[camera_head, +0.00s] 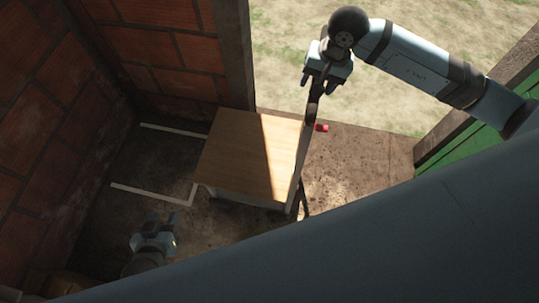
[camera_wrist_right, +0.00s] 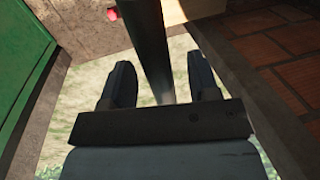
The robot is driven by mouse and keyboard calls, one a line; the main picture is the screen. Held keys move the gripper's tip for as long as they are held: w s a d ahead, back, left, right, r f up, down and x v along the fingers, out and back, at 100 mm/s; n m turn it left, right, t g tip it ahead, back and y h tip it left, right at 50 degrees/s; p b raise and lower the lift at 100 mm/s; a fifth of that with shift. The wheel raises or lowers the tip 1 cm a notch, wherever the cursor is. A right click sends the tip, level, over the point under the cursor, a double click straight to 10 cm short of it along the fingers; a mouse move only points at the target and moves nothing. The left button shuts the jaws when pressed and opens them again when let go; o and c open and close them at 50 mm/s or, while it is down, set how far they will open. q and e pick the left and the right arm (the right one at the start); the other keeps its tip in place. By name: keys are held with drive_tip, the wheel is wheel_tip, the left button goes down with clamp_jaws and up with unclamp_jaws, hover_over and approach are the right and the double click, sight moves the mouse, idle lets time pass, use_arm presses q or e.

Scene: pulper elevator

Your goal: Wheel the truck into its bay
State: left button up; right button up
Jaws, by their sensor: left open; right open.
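The truck (camera_head: 250,152) has a flat wooden top and stands on the floor in the middle of the head view. A dark upright bar (camera_wrist_right: 147,45), seemingly its handle, rises at its right end. My right gripper (camera_head: 317,82) is at the top of this bar; in the wrist view the bar passes between its open fingers. I cannot tell whether they touch it. The bay appears to be the floor area with white lines (camera_head: 150,192), left of the truck. My left gripper (camera_head: 162,222) is open and empty, low at the left, apart from the truck.
Brick walls (camera_head: 160,50) close off the left and back. A post (camera_head: 235,55) stands behind the truck. A small red object (camera_head: 321,127) shows just right of the truck. A green panel (camera_head: 450,148) is at the right; grass lies beyond the opening.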

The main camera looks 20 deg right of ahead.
drive_tip(key=c, duration=0.8)
drive_tip(key=shift+o, duration=0.2)
drive_tip(key=shift+a, duration=0.1)
drive_tip(key=w+a+b, duration=0.4)
drive_tip(key=w+a, duration=0.2)
drive_tip(key=a, duration=0.4)
drive_tip(key=shift+w+b, duration=0.15)
drive_tip(key=shift+b, duration=0.15)
drive_tip(key=w+a+b, duration=0.5)
drive_tip(key=w+a, duration=0.1)
drive_tip(key=a, duration=0.4)
drive_tip(key=shift+w+a+f+b, duration=0.15)
drive_tip(key=shift+b, duration=0.15)
